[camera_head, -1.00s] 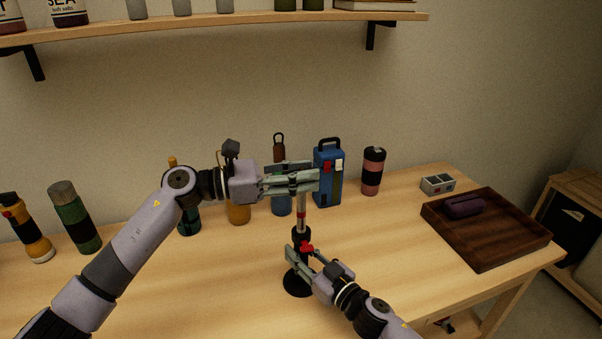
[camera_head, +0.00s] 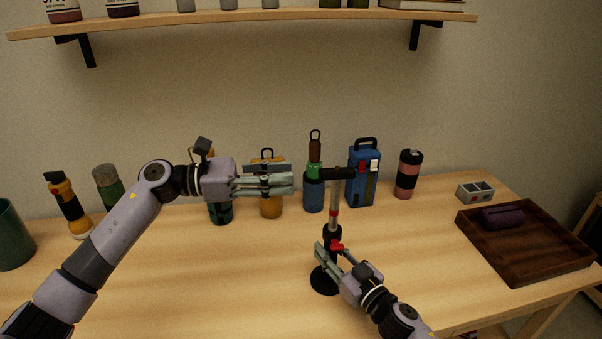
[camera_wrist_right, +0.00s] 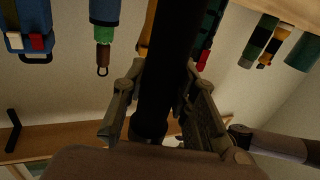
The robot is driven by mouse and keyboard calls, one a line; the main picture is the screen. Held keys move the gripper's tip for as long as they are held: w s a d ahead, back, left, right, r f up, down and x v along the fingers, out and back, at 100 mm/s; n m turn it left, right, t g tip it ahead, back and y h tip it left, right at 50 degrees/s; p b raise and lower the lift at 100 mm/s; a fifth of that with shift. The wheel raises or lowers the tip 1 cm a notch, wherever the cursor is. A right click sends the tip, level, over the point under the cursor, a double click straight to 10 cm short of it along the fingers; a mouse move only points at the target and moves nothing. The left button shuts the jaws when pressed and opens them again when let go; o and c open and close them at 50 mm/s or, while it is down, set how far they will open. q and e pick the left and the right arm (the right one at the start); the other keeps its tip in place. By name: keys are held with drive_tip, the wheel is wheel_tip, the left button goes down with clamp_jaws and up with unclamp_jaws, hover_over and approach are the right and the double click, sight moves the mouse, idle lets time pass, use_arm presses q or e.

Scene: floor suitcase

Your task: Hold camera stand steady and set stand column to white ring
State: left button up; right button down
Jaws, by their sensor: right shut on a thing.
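The camera stand stands upright on the table, with a round black base (camera_head: 324,281), a black lower tube, a pale column (camera_head: 335,197) with a red band, and a black bar-shaped head (camera_head: 336,173). I cannot make out a white ring. My right gripper (camera_head: 331,254) is shut on the stand's black lower tube, just below a red clamp (camera_head: 337,246). In the right wrist view the dark tube (camera_wrist_right: 165,75) runs between its fingers. My left gripper (camera_head: 292,184) is open and empty, left of the column near head height, apart from it.
Several bottles, a blue box (camera_head: 363,180) and a pink-black tumbler (camera_head: 408,175) line the back of the table. A dark wooden tray (camera_head: 525,265) with a purple case lies at right, near a grey box (camera_head: 475,191). A shelf (camera_head: 250,16) hangs above. The table's front left is clear.

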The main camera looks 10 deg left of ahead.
use_arm(q)
drive_tip(key=shift+a, duration=0.3)
use_arm(e)
drive_tip(key=c, duration=1.2)
unclamp_jaws()
